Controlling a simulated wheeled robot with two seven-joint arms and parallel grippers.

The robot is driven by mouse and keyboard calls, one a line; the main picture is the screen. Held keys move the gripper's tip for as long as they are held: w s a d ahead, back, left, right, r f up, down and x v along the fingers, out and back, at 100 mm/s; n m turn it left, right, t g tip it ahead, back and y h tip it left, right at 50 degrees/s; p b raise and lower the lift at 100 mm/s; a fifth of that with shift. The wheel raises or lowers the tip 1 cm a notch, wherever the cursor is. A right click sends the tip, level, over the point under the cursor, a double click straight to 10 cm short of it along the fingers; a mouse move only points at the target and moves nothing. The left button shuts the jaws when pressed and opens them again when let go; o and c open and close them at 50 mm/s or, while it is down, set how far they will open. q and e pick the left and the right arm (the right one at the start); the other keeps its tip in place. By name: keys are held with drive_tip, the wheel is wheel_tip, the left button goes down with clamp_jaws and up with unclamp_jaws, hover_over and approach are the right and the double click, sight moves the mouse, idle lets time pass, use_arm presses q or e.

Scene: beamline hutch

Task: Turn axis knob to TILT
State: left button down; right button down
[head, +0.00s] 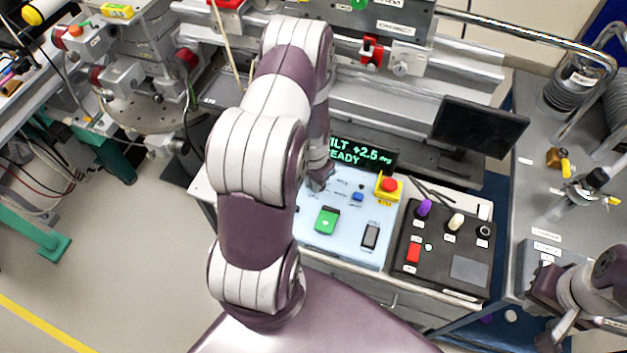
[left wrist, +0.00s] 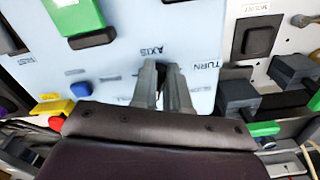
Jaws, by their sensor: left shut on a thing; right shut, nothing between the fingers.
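The axis knob (left wrist: 161,76) is a small dark piece on a light-blue control panel (head: 345,248), beside the printed words AXIS and TURN in the left wrist view. My left gripper (left wrist: 163,88) is shut on it, and the fingers hide most of it. In the head view my left gripper (head: 321,183) is at the panel's upper left, and my arm hides the knob. A display (head: 362,154) behind the panel shows green text reading "ILT +2.5 deg" and "EADY", its left end covered by my arm. My right gripper (head: 562,328) is shut and empty at the lower right.
The panel also carries a green switch (head: 327,220), a blue button (head: 358,197), a red emergency button (head: 389,185) and a black rocker (head: 370,236). A black box (head: 440,249) with purple and white knobs stands to the right. A dark monitor (head: 478,131) rises behind.

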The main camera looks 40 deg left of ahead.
use_arm(q)
drive_tip(key=c, duration=1.1)
unclamp_jaws()
drive_tip(key=shift+r, duration=0.15)
wheel_tip(320, 180, up, 12)
drive_tip(key=shift+r+b, duration=0.25)
drive_tip(key=shift+b, duration=0.4)
